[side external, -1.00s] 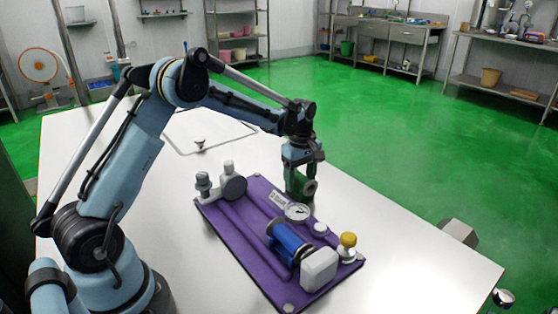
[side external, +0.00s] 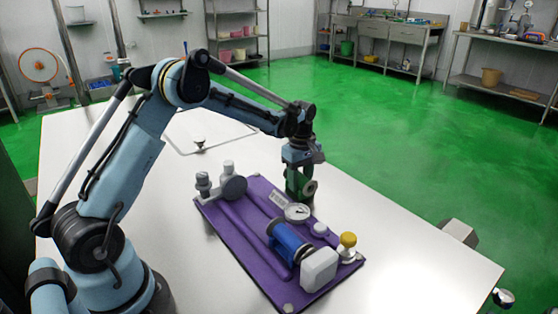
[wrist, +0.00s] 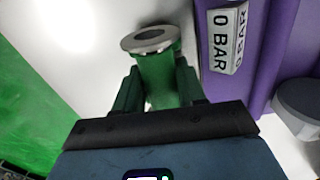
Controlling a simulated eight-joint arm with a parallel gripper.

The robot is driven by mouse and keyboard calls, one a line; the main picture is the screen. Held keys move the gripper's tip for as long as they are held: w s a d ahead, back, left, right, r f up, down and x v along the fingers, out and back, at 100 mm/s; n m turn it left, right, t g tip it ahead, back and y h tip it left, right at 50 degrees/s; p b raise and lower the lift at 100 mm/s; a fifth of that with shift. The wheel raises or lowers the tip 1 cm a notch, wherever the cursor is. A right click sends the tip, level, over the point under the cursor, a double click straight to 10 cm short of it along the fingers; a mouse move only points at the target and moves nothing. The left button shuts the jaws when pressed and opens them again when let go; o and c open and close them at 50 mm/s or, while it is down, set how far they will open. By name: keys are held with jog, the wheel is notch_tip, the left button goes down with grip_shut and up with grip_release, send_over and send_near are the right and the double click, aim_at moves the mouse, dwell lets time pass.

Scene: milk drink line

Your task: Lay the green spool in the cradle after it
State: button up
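The green spool (side external: 310,188) is a short green pipe piece with a grey metal flange. In the wrist view the green spool (wrist: 157,70) sits between the two fingers of my gripper (wrist: 157,90), which is shut on it. In the side view my gripper (side external: 300,172) points down at the far edge of the purple board (side external: 232,252). A blue spool (side external: 287,243) with dark end flanges lies on the board. I cannot clearly make out an empty cradle. Whether the green spool touches anything below is hidden.
A "0 BAR" label (wrist: 227,38) is close beside the green spool. The white table (side external: 420,275) is clear to the right.

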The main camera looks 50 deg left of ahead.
grip_shut()
